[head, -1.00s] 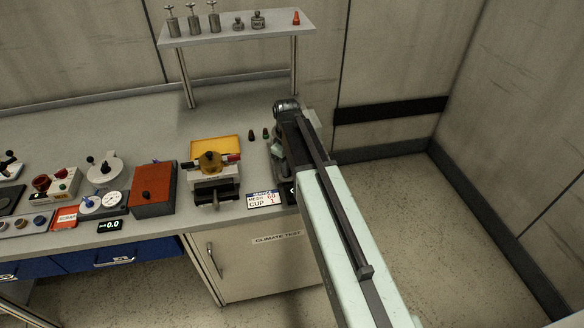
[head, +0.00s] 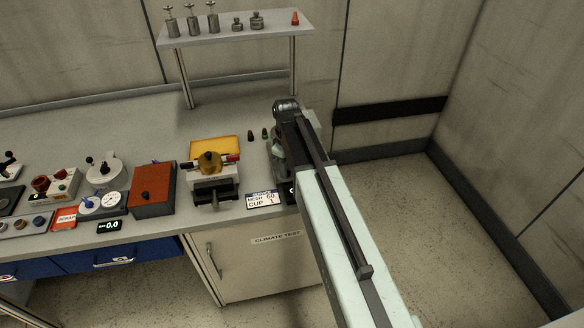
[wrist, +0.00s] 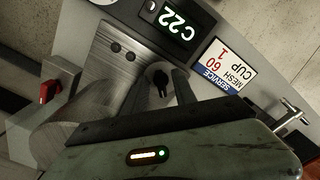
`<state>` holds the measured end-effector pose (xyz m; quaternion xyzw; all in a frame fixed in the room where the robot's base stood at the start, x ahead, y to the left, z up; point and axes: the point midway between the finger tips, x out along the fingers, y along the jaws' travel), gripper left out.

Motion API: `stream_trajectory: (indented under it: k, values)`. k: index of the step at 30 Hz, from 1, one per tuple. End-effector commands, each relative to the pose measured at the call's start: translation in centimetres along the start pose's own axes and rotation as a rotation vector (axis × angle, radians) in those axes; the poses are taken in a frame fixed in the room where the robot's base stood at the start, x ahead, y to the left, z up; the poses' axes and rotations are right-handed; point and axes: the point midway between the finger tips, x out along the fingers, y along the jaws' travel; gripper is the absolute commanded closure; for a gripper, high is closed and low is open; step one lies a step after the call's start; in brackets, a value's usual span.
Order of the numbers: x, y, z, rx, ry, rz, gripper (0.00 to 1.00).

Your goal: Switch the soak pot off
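The steel unit that seems to be the soak pot (wrist: 115,55) fills the upper middle of the wrist view. It has a lit C22 display (wrist: 172,22) and a small black knob (wrist: 160,80). My gripper (wrist: 158,88) is over the unit, its two dark fingers apart on either side of the knob. I cannot tell whether they touch it. In the head view my arm hides most of the unit and the fingers; only an edge of the dark display (head: 292,190) shows.
A red switch (wrist: 48,91) sits left in the wrist view. A service card (head: 262,199) lies by the bench edge. A shelf (head: 240,30) holds weights.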

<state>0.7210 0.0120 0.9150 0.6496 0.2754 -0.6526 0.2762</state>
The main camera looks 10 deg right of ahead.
Motion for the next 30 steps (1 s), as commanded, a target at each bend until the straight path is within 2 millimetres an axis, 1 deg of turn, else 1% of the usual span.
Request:
stream_trajectory:
  k: [5, 8, 11, 18, 21, 30]
  values:
    - [-0.2, 0.0, -0.1, 0.000, 0.002, 0.000, 0.67]
    - [-1.0, 0.0, -0.1, 0.000, 0.002, 0.000, 0.67]
    - [-2.5, 0.0, -0.1, 0.000, 0.002, 0.000, 0.67]
    - [-7.0, 0.0, -0.1, 0.000, 0.001, 0.000, 0.67]
    - [-7.9, 0.0, -0.1, 0.000, 0.000, 0.000, 0.67]
    - [-7.7, 0.0, -0.1, 0.000, 0.000, 0.000, 0.67]
